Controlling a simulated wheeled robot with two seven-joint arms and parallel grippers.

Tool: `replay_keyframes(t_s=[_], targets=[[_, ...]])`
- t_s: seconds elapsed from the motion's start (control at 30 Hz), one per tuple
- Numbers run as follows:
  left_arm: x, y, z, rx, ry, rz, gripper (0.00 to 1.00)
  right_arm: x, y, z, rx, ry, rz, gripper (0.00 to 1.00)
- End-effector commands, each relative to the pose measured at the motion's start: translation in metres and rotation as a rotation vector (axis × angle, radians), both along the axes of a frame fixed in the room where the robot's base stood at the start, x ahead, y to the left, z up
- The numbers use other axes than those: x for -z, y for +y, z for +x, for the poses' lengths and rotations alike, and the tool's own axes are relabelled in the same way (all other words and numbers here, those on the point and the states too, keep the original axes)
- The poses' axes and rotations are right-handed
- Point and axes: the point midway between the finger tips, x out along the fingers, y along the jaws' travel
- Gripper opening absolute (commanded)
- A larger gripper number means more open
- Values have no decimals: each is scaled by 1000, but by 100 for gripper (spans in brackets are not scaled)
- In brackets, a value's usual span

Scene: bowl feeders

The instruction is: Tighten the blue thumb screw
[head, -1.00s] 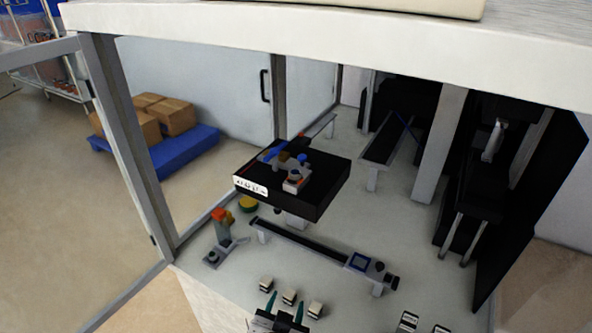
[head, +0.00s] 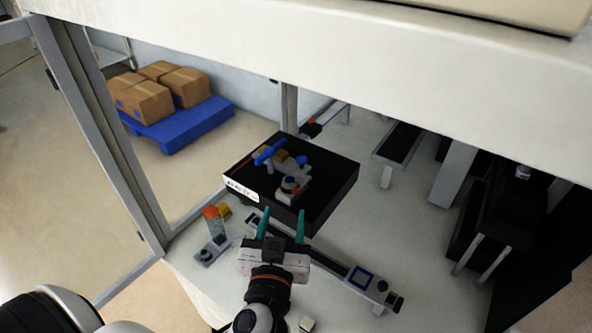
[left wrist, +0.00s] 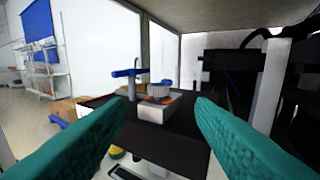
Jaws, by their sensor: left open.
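A black box-shaped unit (head: 330,200) stands in the middle of the enclosure. On its top sit a blue bar (head: 269,152), a small blue knob (head: 302,160) and a light block with a grey knob (head: 290,184). In the left wrist view the bar (left wrist: 130,73) lies across an upright post, left of the ribbed grey knob (left wrist: 160,91). I cannot tell for certain which blue part is the thumb screw. My left gripper (head: 283,213) is open and empty, in front of the unit; its teal fingers frame the unit in the wrist view. My right gripper is not in view.
A linear track (head: 335,268) runs in front of the unit. A small stand with an orange top (head: 213,222) is at left. A frame post (head: 95,130) and the overhanging white top (head: 330,50) bound the enclosure.

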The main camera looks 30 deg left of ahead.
Motion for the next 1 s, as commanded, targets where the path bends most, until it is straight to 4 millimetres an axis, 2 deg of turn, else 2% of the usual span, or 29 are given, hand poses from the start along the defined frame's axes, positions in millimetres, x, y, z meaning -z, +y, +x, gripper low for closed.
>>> replay_keyframes(t_s=[0.23,0.37,0.5,0.7,1.0], targets=[[-6,16,44,-1,-2,6,50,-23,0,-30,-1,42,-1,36],[-5,25,68,-1,-1,6,50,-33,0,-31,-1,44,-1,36],[-3,33,89,-2,0,4,50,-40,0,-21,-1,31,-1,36],[-1,38,104,-1,2,2,50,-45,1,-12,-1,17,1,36],[0,39,105,-1,1,1,50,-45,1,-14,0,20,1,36]])
